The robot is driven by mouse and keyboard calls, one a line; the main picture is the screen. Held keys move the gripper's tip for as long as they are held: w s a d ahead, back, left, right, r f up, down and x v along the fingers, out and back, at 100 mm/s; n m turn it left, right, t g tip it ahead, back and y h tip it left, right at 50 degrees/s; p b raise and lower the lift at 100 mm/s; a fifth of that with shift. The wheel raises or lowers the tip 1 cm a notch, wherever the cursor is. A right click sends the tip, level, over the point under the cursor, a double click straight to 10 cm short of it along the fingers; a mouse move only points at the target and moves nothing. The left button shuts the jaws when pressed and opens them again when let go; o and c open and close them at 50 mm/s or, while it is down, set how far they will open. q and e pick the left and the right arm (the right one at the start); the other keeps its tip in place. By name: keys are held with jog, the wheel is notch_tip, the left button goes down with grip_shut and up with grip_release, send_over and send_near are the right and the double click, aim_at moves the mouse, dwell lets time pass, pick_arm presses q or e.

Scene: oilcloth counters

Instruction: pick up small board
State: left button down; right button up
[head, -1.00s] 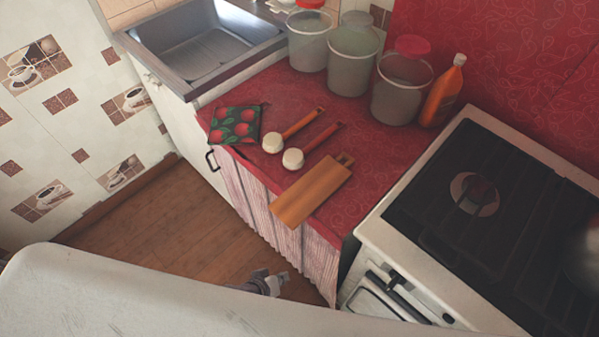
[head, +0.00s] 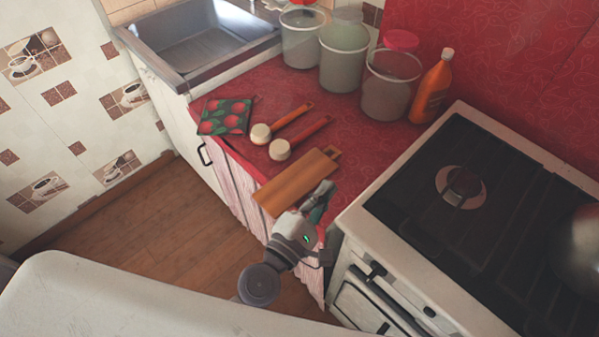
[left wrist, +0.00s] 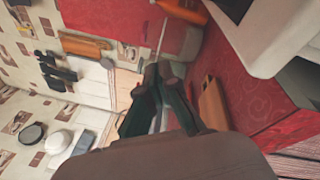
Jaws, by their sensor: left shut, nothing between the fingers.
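The small board (head: 297,182) is a brown wooden cutting board with a short handle. It lies flat on the red counter near its front edge, handle towards the back right. My left gripper (head: 322,195) is shut and empty, at the board's right long side in the head view; I cannot tell whether it touches. In the left wrist view the board (left wrist: 212,103) shows just to the right of the dark fingers (left wrist: 164,78). My right gripper is not in view.
Clear containers (head: 343,60) and an orange bottle (head: 433,88) stand behind. The stove (head: 445,180) is close on the right.

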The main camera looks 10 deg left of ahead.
pick_arm(q)
jog(key=w+a+f+n+y, duration=0.1)
jog(key=a+f+n+y, duration=0.2)
jog(key=n+y, duration=0.5)
jog(key=n+g+y, duration=0.1)
jog(key=n+g, duration=0.3)
jog(key=n, duration=0.6)
send_near(299, 178)
jog(key=shift+y, duration=0.4)
jog(key=w, duration=0.3)
jog(key=w+a+p, duration=0.1)
jog(key=w, duration=0.2)
jog(key=w+p, duration=0.1)
jog(key=w, duration=0.2)
jog(key=shift+w+a+f, duration=0.25)
jog(key=shift+s+f, duration=0.1)
jog(key=shift+f, duration=0.4)
jog(key=shift+f+n, duration=0.3)
jog(key=shift+f, duration=0.1)
jog(key=shift+s, duration=0.2)
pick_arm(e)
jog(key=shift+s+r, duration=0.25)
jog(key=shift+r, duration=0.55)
